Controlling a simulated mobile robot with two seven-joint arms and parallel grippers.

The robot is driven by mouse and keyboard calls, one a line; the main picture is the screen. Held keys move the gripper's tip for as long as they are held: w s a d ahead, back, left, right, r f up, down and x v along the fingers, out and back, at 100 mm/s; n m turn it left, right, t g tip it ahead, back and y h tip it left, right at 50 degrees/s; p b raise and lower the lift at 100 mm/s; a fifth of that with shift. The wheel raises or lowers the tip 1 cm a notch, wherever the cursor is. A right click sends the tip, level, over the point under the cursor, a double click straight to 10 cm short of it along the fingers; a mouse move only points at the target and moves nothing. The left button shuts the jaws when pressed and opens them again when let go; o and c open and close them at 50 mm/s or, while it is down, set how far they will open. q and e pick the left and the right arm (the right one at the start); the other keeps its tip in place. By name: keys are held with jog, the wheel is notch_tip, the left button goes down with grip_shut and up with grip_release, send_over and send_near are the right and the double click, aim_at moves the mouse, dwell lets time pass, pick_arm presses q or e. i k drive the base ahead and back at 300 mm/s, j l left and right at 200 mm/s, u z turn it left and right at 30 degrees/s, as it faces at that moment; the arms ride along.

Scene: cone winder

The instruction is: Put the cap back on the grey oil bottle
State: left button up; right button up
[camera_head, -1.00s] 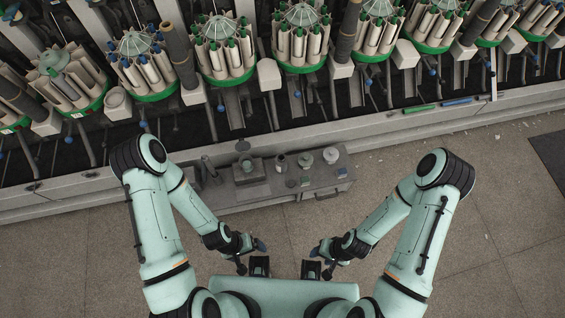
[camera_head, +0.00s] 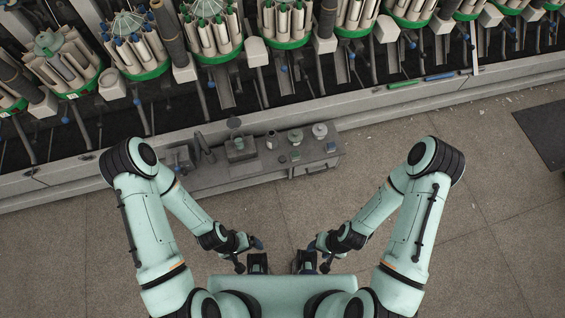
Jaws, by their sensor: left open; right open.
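Several small containers stand on a low grey bench (camera_head: 232,178) at the foot of the machine. A grey bottle-like container (camera_head: 271,141) is near its middle, and a pale-topped one (camera_head: 319,132) stands further right. I cannot tell surely which is the grey oil bottle. A small dark round piece (camera_head: 295,157) lies in front of them; whether it is the cap is too small to tell. My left gripper (camera_head: 249,256) and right gripper (camera_head: 317,257) are open and empty, close to my body, over the floor and well short of the bench.
A square grey block or tin (camera_head: 240,149) stands on the bench left of the containers. Behind is the winder with yarn cones on green rings (camera_head: 219,56). Green (camera_head: 403,84) and blue (camera_head: 440,76) rods lie on its ledge. The floor (camera_head: 385,145) is clear; a dark mat (camera_head: 545,132) lies right.

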aim_at(272, 136)
jog(key=i+l, duration=1)
jog(key=u, duration=2.15)
